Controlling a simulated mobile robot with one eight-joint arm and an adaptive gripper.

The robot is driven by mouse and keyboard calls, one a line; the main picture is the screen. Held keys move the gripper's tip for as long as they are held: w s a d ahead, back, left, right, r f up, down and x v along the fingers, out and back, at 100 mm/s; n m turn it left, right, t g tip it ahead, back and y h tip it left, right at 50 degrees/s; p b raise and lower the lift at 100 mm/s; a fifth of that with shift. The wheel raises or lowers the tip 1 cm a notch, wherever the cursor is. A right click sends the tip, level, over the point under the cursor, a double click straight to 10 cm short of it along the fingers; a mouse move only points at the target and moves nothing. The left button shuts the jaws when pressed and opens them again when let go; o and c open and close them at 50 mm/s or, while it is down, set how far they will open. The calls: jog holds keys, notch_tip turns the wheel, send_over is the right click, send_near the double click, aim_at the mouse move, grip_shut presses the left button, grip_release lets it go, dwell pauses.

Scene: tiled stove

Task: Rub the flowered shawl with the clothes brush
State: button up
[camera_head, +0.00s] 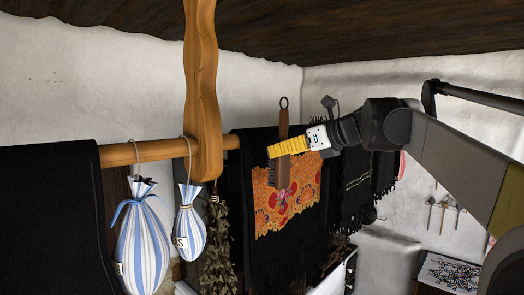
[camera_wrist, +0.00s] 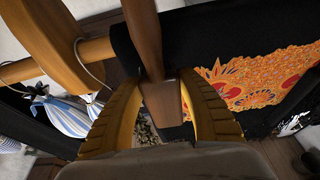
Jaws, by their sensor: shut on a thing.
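The clothes brush (camera_head: 283,130) is wooden, with a long handle, a ring at its top and dark bristles at its lower end. My gripper (camera_head: 270,152) is shut on it, and the brush hangs upright, handle up. In the wrist view the brush (camera_wrist: 145,40) stands between the two yellow fingers (camera_wrist: 165,100). The flowered shawl (camera_head: 305,190), orange with red flowers on black, hangs over the wooden rail. The brush overlaps the shawl's orange part in the head view; whether it touches cannot be told. In the wrist view the shawl (camera_wrist: 255,82) lies to the right of the brush.
Two blue-striped bags (camera_head: 143,245) and a dried herb bunch (camera_head: 217,250) hang left of the shawl. A wavy wooden post (camera_head: 201,80) carries the rail (camera_head: 150,150). A black cloth (camera_head: 50,220) hangs left, a dark fringed shawl (camera_head: 350,190) right. A patterned cloth (camera_head: 448,272) lies lower right.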

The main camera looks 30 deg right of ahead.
jog(key=shift+s+d, duration=0.2)
jog(key=shift+s, duration=0.3)
jog(key=s, duration=0.1)
jog(key=s+d, duration=0.1)
jog(key=s, duration=0.1)
